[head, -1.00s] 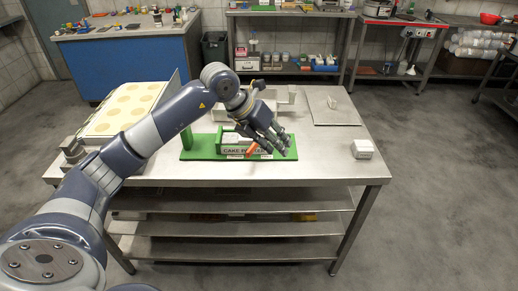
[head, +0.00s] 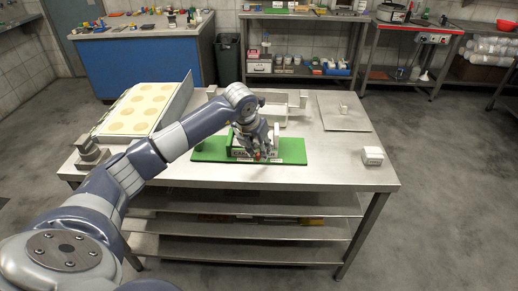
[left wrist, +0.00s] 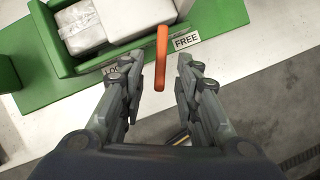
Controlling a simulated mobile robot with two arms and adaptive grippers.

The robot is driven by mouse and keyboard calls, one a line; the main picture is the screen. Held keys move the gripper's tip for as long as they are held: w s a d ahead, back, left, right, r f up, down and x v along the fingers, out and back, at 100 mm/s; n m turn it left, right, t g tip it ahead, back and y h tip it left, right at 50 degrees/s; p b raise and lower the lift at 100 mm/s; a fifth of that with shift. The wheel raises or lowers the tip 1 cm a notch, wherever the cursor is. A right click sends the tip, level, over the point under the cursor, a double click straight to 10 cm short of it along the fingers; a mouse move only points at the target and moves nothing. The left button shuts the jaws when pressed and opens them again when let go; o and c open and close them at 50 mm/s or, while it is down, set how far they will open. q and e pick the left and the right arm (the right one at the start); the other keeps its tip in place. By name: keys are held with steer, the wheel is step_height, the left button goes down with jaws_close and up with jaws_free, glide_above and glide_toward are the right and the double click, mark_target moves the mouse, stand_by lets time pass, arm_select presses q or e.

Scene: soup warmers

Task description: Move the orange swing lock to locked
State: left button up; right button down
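The orange swing lock (left wrist: 161,57) is a thin bar on the front of a green fixture (left wrist: 229,14). In the left wrist view it points towards my gripper, between the FREE label (left wrist: 186,41) and a partly hidden label starting "LO" (left wrist: 111,70), nearer FREE. My left gripper (left wrist: 157,75) is open, with one finger on each side of the lock's end and visible gaps to both. In the head view the left gripper (head: 262,154) points down at the front of the green fixture (head: 292,154) and hides most of the lock. My right gripper is not in view.
The fixture holds white blocks (left wrist: 117,17). On the steel table (head: 340,174) are a tray of round pieces (head: 143,105) at left, a small white box (head: 372,156) at right and a flat plate (head: 343,115) behind.

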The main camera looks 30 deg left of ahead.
arm_select(q)
steer(key=shift+w+f, duration=0.15)
steer(key=shift+f, duration=0.25)
jaws_close()
